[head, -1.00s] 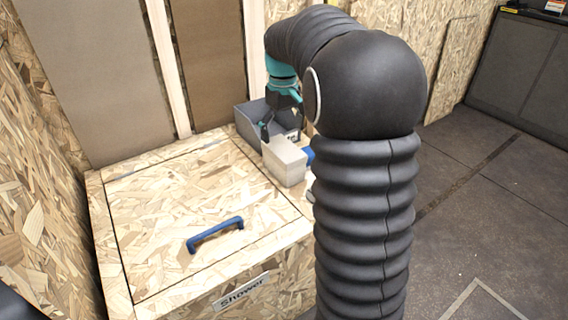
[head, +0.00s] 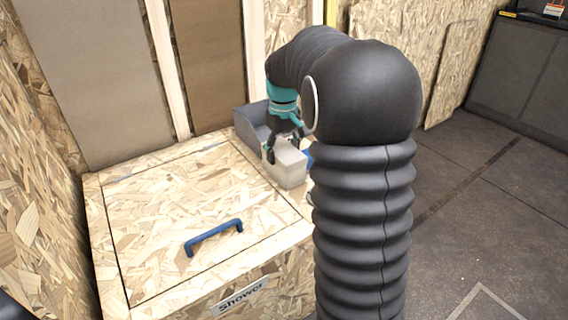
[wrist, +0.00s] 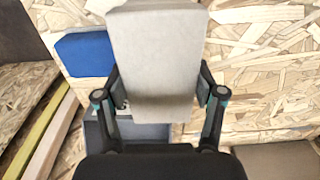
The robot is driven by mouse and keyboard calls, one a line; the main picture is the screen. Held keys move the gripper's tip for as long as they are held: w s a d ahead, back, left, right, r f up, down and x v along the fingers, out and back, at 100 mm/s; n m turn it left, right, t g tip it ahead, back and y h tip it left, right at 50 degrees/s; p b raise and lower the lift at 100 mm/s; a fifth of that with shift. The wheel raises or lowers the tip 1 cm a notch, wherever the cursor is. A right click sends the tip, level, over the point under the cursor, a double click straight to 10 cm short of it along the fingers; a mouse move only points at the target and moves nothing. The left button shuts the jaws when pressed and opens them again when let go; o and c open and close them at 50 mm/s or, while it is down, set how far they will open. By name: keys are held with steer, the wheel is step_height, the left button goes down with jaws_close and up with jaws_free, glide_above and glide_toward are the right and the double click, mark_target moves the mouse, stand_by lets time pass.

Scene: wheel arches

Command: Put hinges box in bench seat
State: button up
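The pale grey box (head: 289,172), which I take for the hinges box, stands on the wooden surface to the right of the lid; no name on it is readable. My gripper (head: 287,149) is lowered over it, pointing down. In the wrist view the fingers of my gripper (wrist: 161,95) lie on both sides of the pale box (wrist: 158,50), at or very near its sides. Whether they press on it cannot be told. The bench seat (head: 170,205) is a chipboard box with a closed lid, a blue handle (head: 213,236) and a front sign reading "Shower".
A darker grey bin (head: 247,128) stands behind the pale box. A blue object (wrist: 84,53) is close beside the pale box. Chipboard walls stand at the left and back. Open dark floor (head: 470,210) lies to the right. My arm hides part of the bench's right side.

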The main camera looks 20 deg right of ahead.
steer(key=c, duration=0.8)
steer(key=shift+r, duration=0.55)
step_height(320, 180, up, 4)
steer(key=shift+f+p, duration=0.25)
steer(key=shift+p, duration=0.4)
steer(key=s+d+r+p, duration=0.1)
steer(key=s+d+r, duration=0.5)
steer(key=s, duration=0.3)
steer(key=shift+d+r, duration=0.2)
steer(key=shift+d, duration=0.45)
